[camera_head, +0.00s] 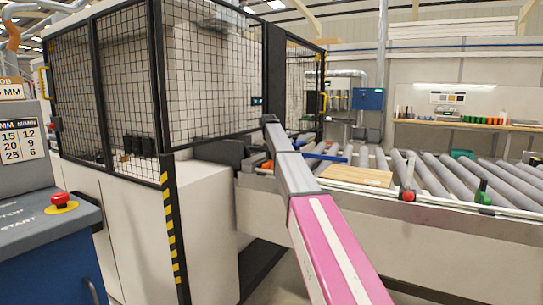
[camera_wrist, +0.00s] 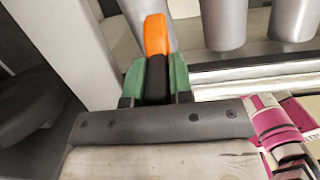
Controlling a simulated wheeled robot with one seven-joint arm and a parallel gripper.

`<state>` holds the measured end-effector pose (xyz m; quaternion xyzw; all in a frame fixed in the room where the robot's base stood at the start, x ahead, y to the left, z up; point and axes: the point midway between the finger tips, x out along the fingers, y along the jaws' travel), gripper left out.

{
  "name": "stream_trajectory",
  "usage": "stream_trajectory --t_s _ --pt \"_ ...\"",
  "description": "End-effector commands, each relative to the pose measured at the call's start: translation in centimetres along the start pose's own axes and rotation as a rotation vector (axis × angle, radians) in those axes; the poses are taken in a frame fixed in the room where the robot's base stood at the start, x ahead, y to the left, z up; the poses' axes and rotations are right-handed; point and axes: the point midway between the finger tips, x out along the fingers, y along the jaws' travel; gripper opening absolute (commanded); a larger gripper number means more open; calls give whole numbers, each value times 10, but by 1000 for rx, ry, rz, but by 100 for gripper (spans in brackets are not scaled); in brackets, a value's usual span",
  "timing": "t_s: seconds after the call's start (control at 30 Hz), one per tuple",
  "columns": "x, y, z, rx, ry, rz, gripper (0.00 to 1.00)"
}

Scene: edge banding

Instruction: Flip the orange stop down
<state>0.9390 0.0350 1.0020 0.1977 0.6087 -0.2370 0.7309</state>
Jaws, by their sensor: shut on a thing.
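The orange stop (camera_wrist: 155,36) shows in the wrist view as a rounded orange piece, pointing away from my gripper. A black part (camera_wrist: 157,76) joins its near end. My gripper (camera_wrist: 157,82) has its green-padded fingers on both sides of this black part and is shut on the stop. In the head view, a small orange piece (camera_head: 267,165) shows at the left end of the roller conveyor, just left of my arm; it looks like the stop. My arm hides my gripper there. I cannot tell how far the stop is tilted.
A wooden board (camera_head: 356,176) lies on the roller conveyor (camera_head: 450,170) right of my arm. A red knob (camera_head: 408,195) and a green piece (camera_head: 484,194) stand along its near edge. A mesh-guarded machine (camera_head: 200,70) fills the left. A control console (camera_head: 45,235) stands near left.

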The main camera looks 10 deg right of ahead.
Motion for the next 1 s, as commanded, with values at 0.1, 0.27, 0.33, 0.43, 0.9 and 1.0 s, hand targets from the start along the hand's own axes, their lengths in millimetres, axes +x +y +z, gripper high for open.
stream_trajectory --t_s 0.1,0.27,0.33,0.43,0.9,1.0 --pt "6 1 5 0 58 0 0" --pt "10 1 5 0 115 0 0" --pt "12 0 5 1 129 -1 0" --pt "13 0 5 1 143 0 0" --pt "14 0 4 1 153 -2 31" --pt "14 0 4 1 153 -2 43"
